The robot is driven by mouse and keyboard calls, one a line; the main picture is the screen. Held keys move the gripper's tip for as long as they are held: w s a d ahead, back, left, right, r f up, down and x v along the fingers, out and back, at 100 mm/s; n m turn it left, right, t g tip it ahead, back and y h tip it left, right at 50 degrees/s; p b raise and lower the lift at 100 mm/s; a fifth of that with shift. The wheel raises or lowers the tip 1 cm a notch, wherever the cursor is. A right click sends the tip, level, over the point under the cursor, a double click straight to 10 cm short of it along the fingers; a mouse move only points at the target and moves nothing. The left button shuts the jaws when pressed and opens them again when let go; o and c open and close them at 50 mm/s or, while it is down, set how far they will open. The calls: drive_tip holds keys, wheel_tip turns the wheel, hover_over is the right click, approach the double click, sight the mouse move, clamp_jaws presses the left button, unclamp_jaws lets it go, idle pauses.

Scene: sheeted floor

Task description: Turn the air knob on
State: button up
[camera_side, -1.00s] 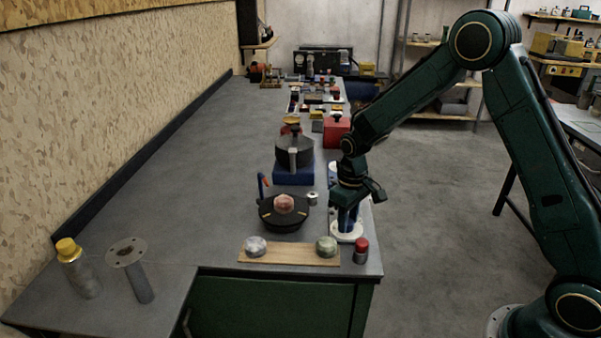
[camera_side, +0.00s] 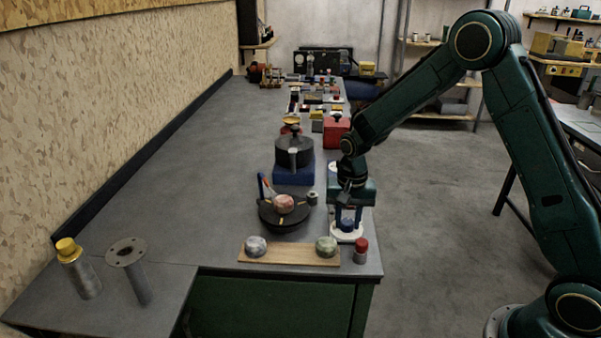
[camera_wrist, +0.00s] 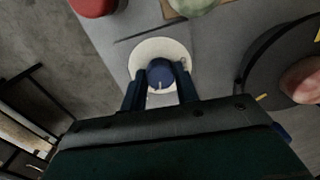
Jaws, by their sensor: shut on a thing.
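The air knob is most likely the blue round knob (camera_side: 347,225) on a white round base (camera_side: 346,238) near the bench's front right corner. In the wrist view the blue knob (camera_wrist: 161,73) shows a short pale line on its top, pointing toward my palm. Its white base (camera_wrist: 150,50) lies around it. My gripper (camera_side: 348,222) points down over the base. In the wrist view its two blue fingers (camera_wrist: 160,82) stand on either side of the knob and are shut on it.
A black disc (camera_side: 267,219) with a pinkish knob (camera_side: 284,204) stands to the left. A wooden strip (camera_side: 290,254) with two round knobs and a red-capped cylinder (camera_side: 361,252) are in front. A blue block (camera_side: 293,174) with a dark drum is behind. The left bench is largely clear.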

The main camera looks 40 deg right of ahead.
sight(347, 221)
drive_tip(key=shift+m, duration=1.4)
drive_tip(key=o, duration=1)
drive_tip(key=shift+r, duration=6.95)
